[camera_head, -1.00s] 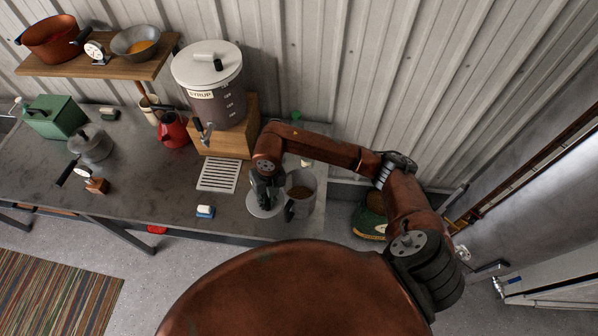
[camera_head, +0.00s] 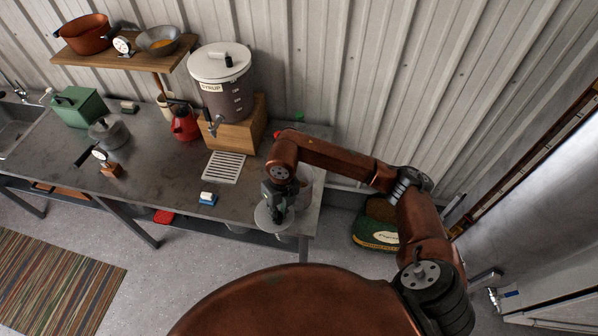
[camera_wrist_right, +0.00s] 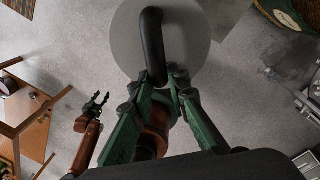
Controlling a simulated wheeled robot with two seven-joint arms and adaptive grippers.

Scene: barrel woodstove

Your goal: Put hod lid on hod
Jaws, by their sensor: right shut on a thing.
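The hod lid is a flat grey disc (camera_head: 266,219) with a black arched handle (camera_wrist_right: 153,45). My right gripper (camera_head: 278,200) is shut on that handle and holds the lid in front of the table's near right corner. In the wrist view my right gripper (camera_wrist_right: 170,80) has the lid beyond its fingertips, with floor around it. The likely hod, a grey bucket (camera_head: 305,187), stands on the table's right end, behind my right gripper and mostly hidden by it. The lid is apart from it. My left gripper (camera_wrist_right: 97,103) is small in the wrist view, fingers apart and empty.
The metal table (camera_head: 160,180) also bears a syrup urn (camera_head: 228,90) on a wooden block, a drip grate (camera_head: 224,167), a red kettle (camera_head: 184,124) and a blue-and-white brush (camera_head: 208,198). A green pellet bag (camera_head: 377,236) stands on the floor at right.

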